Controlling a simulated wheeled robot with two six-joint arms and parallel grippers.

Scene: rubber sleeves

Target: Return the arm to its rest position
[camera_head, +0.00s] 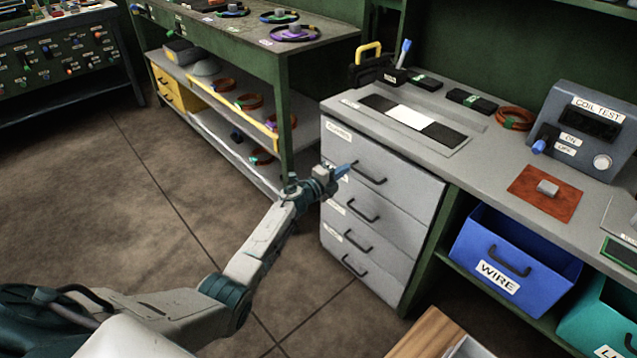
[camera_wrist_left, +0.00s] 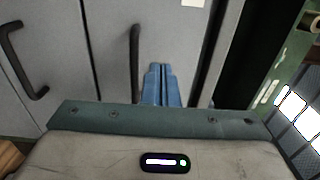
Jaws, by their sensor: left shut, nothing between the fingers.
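My left arm reaches from the lower left toward the grey drawer cabinet (camera_head: 385,215) in the head view. My left gripper (camera_head: 345,169) has blue fingers, is shut and empty, and shows near the top drawer's dark handle (camera_head: 369,175). In the left wrist view the shut blue fingers (camera_wrist_left: 161,85) point at the grey drawer fronts, just right of a dark handle (camera_wrist_left: 135,62). Whether the fingertips touch the drawer front I cannot tell. The drawers look closed. My right gripper does not show.
The grey worktop (camera_head: 470,160) holds a coil test box (camera_head: 583,128) and an orange coil (camera_head: 514,119). A blue wire bin (camera_head: 515,262) sits on the shelf to the right. A green bench (camera_head: 240,45) with coils stands behind. The brown floor (camera_head: 120,230) at left is clear.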

